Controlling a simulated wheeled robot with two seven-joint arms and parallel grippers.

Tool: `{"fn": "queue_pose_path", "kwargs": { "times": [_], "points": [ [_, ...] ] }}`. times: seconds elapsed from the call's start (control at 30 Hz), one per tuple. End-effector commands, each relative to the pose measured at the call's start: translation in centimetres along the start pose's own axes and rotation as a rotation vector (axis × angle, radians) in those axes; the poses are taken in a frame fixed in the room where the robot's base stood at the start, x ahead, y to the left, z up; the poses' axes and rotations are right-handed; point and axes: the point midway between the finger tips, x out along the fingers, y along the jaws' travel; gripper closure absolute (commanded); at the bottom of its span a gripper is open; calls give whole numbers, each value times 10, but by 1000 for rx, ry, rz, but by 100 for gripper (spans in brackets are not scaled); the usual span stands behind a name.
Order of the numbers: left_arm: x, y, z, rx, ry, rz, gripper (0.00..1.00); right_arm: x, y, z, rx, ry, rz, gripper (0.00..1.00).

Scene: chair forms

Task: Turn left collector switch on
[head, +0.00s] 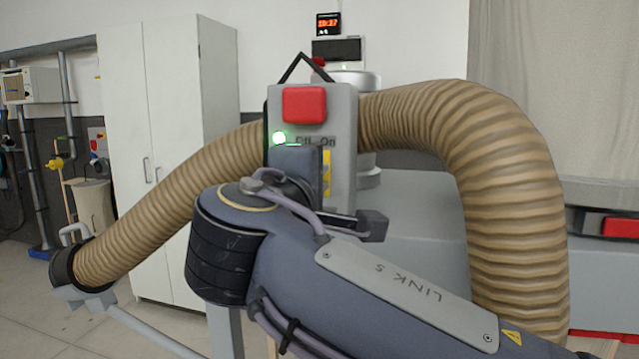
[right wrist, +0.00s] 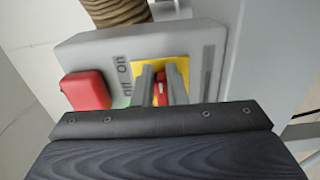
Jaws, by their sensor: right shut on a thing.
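The collector switch box (head: 343,115) is grey, with a big red cover or button (head: 304,104) on top and an "Off On" label. In the head view my arm hides the knob and fingertips. My left gripper is out of view.
A ribbed tan hose (head: 500,160) arches to the right of the box, and another stretch (head: 165,225) runs down to the left. A white cabinet (head: 150,130) stands behind at left. A grey machine body (head: 420,215) is behind my right arm.

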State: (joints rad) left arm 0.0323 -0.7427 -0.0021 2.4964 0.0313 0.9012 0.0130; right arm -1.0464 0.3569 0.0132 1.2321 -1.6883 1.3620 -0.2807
Motion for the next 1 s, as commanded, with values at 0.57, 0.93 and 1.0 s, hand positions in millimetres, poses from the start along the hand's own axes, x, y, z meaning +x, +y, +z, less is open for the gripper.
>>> {"fn": "queue_pose_path", "kwargs": {
  "times": [0.57,0.93,1.0],
  "points": [
    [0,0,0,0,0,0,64,-2,-2,-6,-1,16,-2,66],
    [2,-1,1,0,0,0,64,-12,-1,-3,2,11,1,66],
    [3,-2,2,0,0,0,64,-23,-1,-4,2,13,1,66]
  ]
}}
